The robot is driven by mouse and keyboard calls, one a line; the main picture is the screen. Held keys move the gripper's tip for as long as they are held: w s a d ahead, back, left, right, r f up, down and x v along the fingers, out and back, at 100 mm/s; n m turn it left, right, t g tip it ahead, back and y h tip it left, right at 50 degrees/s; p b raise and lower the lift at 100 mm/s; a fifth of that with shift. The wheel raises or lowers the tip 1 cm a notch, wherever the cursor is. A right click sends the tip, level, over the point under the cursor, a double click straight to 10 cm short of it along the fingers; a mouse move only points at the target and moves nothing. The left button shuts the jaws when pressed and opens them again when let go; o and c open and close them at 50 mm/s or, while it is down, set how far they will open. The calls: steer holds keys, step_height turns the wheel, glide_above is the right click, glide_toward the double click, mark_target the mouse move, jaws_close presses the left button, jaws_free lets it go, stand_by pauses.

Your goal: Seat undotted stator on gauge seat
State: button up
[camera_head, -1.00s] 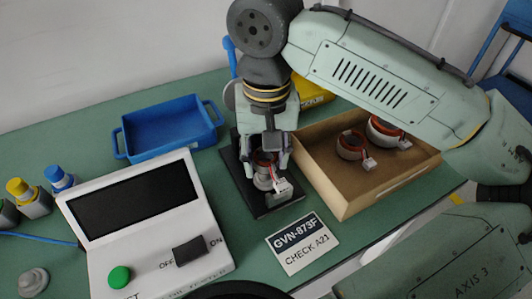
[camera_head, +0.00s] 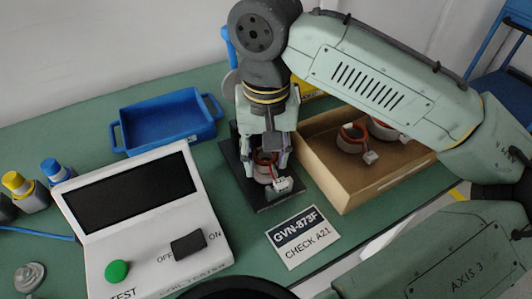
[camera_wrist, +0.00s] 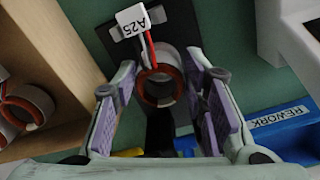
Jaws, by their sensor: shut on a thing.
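The stator (camera_head: 265,169) is a short ring with red-brown windings, red leads and a white connector. It also shows in the wrist view (camera_wrist: 160,86), where its tag reads A25; I see no dot on its visible side. My gripper (camera_head: 267,160) is shut on it from both sides, pointing down over the black gauge base (camera_head: 262,202). In the wrist view my fingers (camera_wrist: 160,100) flank the ring. The seat under the stator is mostly hidden, so I cannot tell whether the stator rests fully on it.
A cardboard box (camera_head: 350,200) to the right holds two more stators (camera_head: 352,138). A blue tray (camera_head: 170,148) stands behind left. The white tester (camera_head: 150,225) is at front left, and a GVN-873F card (camera_head: 297,237) lies in front. Coloured-cap bottles (camera_head: 54,172) stand far left.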

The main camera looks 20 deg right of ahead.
steer(key=shift+f, duration=0.35)
steer(key=o, duration=1.3)
step_height(320, 180, up, 12)
steer(key=shift+r, duration=0.1)
stand_by(0.3)
